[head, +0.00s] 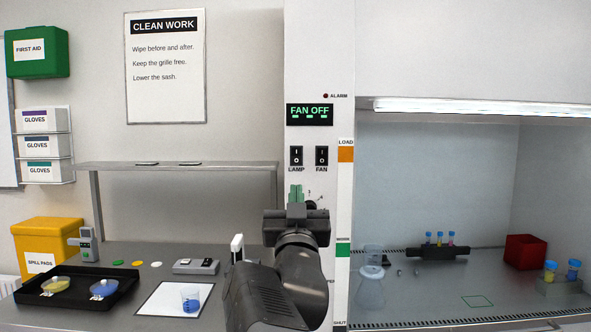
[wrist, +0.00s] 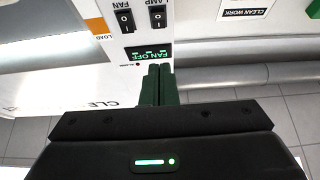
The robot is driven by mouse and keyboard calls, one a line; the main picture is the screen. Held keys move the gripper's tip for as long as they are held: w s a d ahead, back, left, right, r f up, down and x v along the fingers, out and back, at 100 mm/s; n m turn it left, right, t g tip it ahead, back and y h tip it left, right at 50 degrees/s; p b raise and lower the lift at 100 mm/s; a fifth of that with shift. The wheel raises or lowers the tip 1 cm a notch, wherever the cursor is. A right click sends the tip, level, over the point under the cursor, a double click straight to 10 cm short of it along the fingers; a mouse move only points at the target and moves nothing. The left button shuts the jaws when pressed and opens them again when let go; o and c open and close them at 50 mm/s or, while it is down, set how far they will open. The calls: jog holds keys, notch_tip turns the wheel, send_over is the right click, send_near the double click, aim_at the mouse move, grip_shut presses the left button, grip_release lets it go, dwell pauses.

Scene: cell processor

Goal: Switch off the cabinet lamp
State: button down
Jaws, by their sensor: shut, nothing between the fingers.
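The black lamp switch (head: 296,156) is on the white column, above the label LAMP. The fan switch (head: 321,156) is just to its right. Both show upside down at the top of the wrist view, the lamp switch (wrist: 157,19) right of the fan switch (wrist: 124,21). Which way each rocker is pressed is too small to tell. The cabinet lamp strip (head: 470,106) looks bright white. My gripper (head: 296,188) is shut and empty, its green fingertips below the lamp switch in the head view. Its fingers (wrist: 157,70) also show together in the wrist view. Contact with the column cannot be told.
A display (head: 310,114) above the switches reads FAN OFF. An orange LOAD mark (head: 346,154) is on the strip at the right. The cabinet at right holds a flask (head: 370,290), a tube rack and a red box (head: 525,252). A shelf (head: 180,166) stands left of the column.

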jog(key=shift+w, duration=0.1)
jog(key=p, duration=0.3)
send_near(297, 159)
notch_tip(297, 159, up, 4)
jog(key=w, duration=0.3)
jog(key=shift+w+a+f+p, duration=0.1)
jog(key=shift+w+f+p, duration=0.15)
jog(key=shift+w+p, duration=0.15)
jog(key=shift+w+f, duration=0.2)
jog(key=shift+w, duration=0.45)
jog(key=shift+f, duration=0.1)
jog(key=f+b, duration=0.1)
jog(key=b, duration=0.2)
jog(key=shift+w+t, duration=0.25)
jog(key=shift+t, duration=0.05)
jog(key=shift+r, duration=0.4)
